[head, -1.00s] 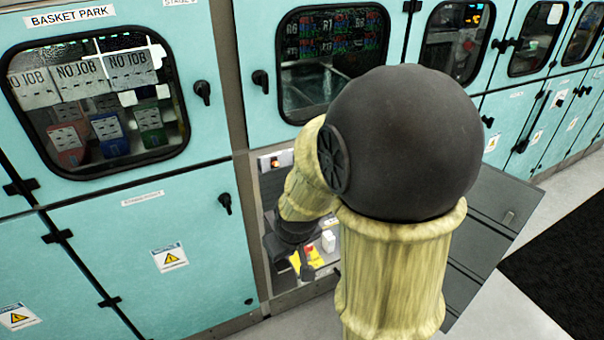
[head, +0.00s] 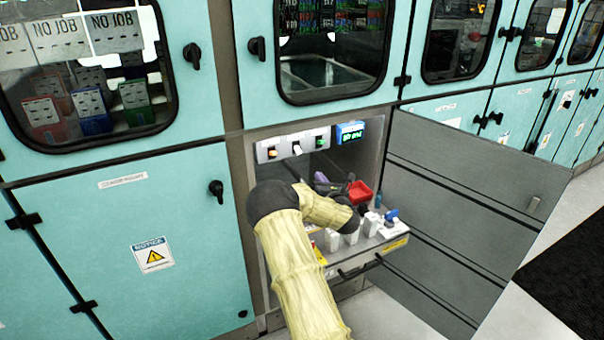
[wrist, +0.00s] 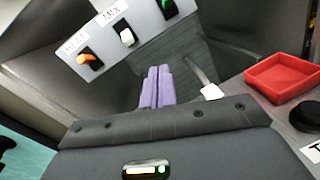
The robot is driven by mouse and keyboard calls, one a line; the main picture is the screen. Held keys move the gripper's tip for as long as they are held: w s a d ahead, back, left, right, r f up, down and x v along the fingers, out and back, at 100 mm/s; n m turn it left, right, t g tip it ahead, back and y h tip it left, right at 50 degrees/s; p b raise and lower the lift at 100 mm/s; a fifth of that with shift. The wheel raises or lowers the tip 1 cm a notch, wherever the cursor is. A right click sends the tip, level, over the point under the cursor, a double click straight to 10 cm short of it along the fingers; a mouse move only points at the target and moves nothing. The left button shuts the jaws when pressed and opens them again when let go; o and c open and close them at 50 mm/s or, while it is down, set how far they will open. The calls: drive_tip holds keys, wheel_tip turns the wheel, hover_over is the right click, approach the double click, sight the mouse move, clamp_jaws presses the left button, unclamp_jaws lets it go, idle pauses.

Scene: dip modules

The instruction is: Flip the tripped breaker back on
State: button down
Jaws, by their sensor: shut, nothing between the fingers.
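A pale switch panel (head: 292,146) is set at the top of an open cabinet bay. It carries an orange switch (head: 272,152), a white switch (head: 297,148) and a green switch (head: 319,142). In the wrist view, the orange switch (wrist: 90,58) is by a label that seems to read HEAT, and the white switch (wrist: 127,37) is by MIX. The green switch (wrist: 169,8) is cut by the top edge. I cannot tell which is tripped. My gripper (wrist: 157,72), with purple fingers, is shut and empty. It points into the bay below the panel, apart from the switches.
A red tray (head: 360,192) and several white items stand on the pulled-out shelf (head: 392,246) beside my wrist. A blue display (head: 350,132) is right of the switches. A large grey open door (head: 460,180) stands to the right.

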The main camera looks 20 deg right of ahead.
sight(296, 147)
drive_tip(key=n+y, duration=0.1)
drive_tip(key=a+f+n+y, duration=0.1)
drive_tip(key=n, duration=0.1)
drive_tip(key=w+a+f+n+y, duration=0.1)
drive_tip(key=n, duration=0.1)
drive_tip(key=shift+f+t+b, duration=0.2)
drive_tip(key=shift+t+b, duration=0.1)
drive_tip(key=shift+t, duration=0.1)
drive_tip(key=shift+w, duration=0.15)
drive_tip(key=w, duration=1)
drive_tip(key=r, duration=0.1)
drive_tip(key=s+r+p, duration=0.1)
drive_tip(key=r, duration=0.2)
drive_tip(key=shift+s+a+r, duration=0.1)
drive_tip(key=shift+s+a, duration=0.05)
drive_tip(key=shift+s, duration=0.2)
drive_tip(key=shift+w+a+p, duration=0.1)
drive_tip(key=shift+a+p, duration=0.15)
drive_tip(key=shift+p, duration=0.05)
